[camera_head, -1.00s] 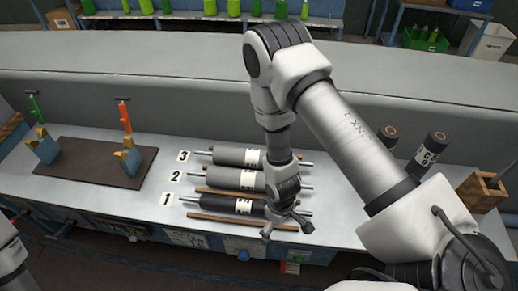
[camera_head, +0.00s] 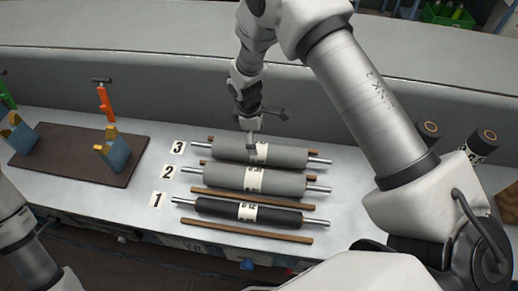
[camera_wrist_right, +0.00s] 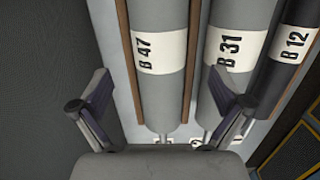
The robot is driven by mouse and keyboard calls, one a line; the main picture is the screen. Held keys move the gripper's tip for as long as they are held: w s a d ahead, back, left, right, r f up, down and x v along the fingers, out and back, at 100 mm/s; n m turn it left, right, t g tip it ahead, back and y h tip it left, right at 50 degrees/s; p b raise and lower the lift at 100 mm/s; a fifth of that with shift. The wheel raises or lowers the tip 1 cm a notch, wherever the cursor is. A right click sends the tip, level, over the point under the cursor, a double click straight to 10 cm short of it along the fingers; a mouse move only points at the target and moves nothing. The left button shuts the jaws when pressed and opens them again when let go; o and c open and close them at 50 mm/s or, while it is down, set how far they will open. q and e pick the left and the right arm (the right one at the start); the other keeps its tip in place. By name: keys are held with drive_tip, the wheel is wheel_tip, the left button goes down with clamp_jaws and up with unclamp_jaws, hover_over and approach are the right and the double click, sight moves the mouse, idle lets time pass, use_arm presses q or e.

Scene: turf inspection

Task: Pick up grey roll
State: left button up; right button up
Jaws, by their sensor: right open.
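Two grey rolls with white labels lie on the bench: the far grey roll (camera_head: 285,155), by number 3, and the middle grey roll (camera_head: 225,178), by number 2. In the right wrist view, the far roll (camera_wrist_right: 160,100) reads B 47 and the middle roll (camera_wrist_right: 232,80) reads B 31. My right gripper (camera_head: 266,130) is open and empty above the far roll. In the wrist view its fingers (camera_wrist_right: 160,88) spread on either side of the B 47 roll. Contact cannot be told. My left gripper is out of view.
A black roll (camera_head: 280,214) marked B 12 lies nearest the front edge, by number 1. Wooden strips (camera_head: 245,230) run alongside the rolls. A dark mat (camera_head: 75,160) with clamps lies left. Dark rolls (camera_head: 485,142) stand at right, near the raised back wall.

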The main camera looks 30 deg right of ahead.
sight(258, 146)
drive_tip(key=f+p, duration=0.1)
drive_tip(key=f, duration=0.1)
drive_tip(key=f+p, duration=0.1)
drive_tip(key=f, duration=0.1)
drive_tip(key=d+f+p, duration=0.1)
drive_tip(key=f, duration=0.1)
drive_tip(key=shift+s+f, duration=0.1)
drive_tip(key=shift+s, duration=0.2)
drive_tip(key=shift+f, duration=0.45)
drive_tip(key=c, duration=1.6)
drive_tip(key=shift+r, duration=0.1)
drive_tip(key=shift+c, duration=1.2)
drive_tip(key=shift+r, duration=0.1)
